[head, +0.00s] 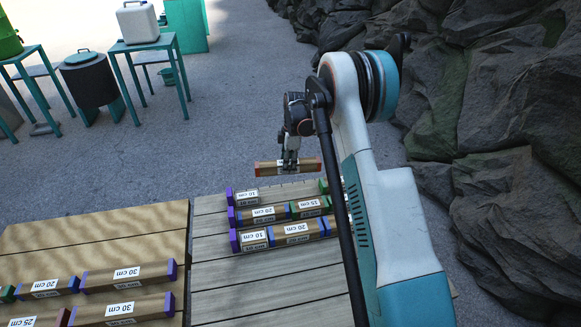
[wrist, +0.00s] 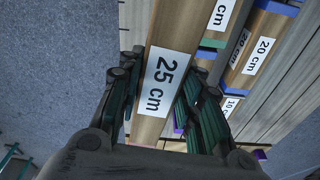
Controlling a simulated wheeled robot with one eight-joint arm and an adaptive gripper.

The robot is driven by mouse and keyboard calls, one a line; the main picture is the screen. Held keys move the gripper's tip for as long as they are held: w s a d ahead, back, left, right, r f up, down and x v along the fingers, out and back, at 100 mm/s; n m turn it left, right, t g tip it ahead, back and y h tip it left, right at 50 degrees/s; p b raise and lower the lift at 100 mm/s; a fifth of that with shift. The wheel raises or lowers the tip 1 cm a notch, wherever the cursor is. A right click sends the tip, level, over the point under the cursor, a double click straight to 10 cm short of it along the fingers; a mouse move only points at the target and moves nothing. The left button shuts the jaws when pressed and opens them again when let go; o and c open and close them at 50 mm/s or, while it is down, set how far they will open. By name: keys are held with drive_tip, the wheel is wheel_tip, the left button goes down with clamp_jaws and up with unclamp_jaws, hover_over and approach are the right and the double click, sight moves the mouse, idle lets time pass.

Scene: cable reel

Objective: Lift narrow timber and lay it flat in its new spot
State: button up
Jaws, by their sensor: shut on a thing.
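The narrow timber (head: 306,166) is a brown bar with orange-red ends and a white label, held level above the far edge of the slatted table. In the wrist view the bar (wrist: 156,124) shows a 25 cm label. My gripper (head: 289,163) is shut on it near its middle, with fingers on both sides.
A browner table section (head: 100,240) at left holds more timbers, including two 30 cm ones (head: 150,273). The near right slats (head: 290,285) are bare. Rocks (head: 490,180) rise at right. Teal stands (head: 150,50) and a dark bin (head: 90,85) stand far left.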

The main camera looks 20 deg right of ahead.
drive_tip(key=shift+w+d+f+n, duration=0.25)
drive_tip(key=shift+d+f+n, duration=0.1)
drive_tip(key=shift+f, duration=0.15)
drive_tip(key=shift+w+d+f+n, duration=0.2)
drive_tip(key=shift+d+f+n, duration=0.15)
drive_tip(key=shift+f, duration=0.15)
drive_tip(key=shift+a+f+b, duration=0.1)
drive_tip(key=shift+f+b, duration=1.55)
drive_tip(key=shift+f, duration=4.2)
drive_tip(key=shift+f, duration=0.35)
drive_tip(key=o, duration=1.2)
drive_tip(key=shift+o, duration=0.2)
